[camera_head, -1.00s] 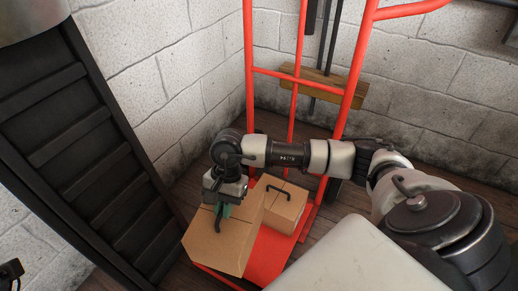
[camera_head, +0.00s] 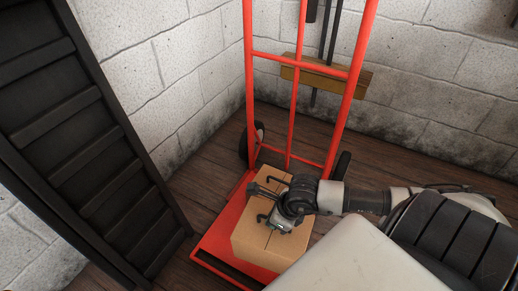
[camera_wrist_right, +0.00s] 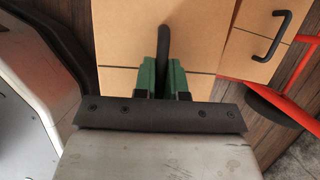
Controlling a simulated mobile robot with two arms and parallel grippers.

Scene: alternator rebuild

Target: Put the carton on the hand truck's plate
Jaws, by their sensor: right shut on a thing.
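My right gripper (camera_wrist_right: 162,80) is shut on the black handle (camera_wrist_right: 163,45) of a brown carton (camera_head: 262,250). The carton's top also shows in the wrist view (camera_wrist_right: 120,45). It is upright at the red hand truck's plate (camera_head: 215,240), with red plate visible to its left and in front. I cannot tell whether its bottom touches the plate. A second brown carton with a black handle (camera_wrist_right: 250,55) sits close beside it, toward the truck's frame; in the head view it is largely hidden by the held carton and my gripper. My left gripper is not in view.
The hand truck's red upright frame (camera_head: 248,90) stands behind the cartons, near white block walls (camera_head: 195,80). A dark slatted rack (camera_head: 75,130) leans at left. Wooden floor (camera_head: 205,180) is bare between rack and truck.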

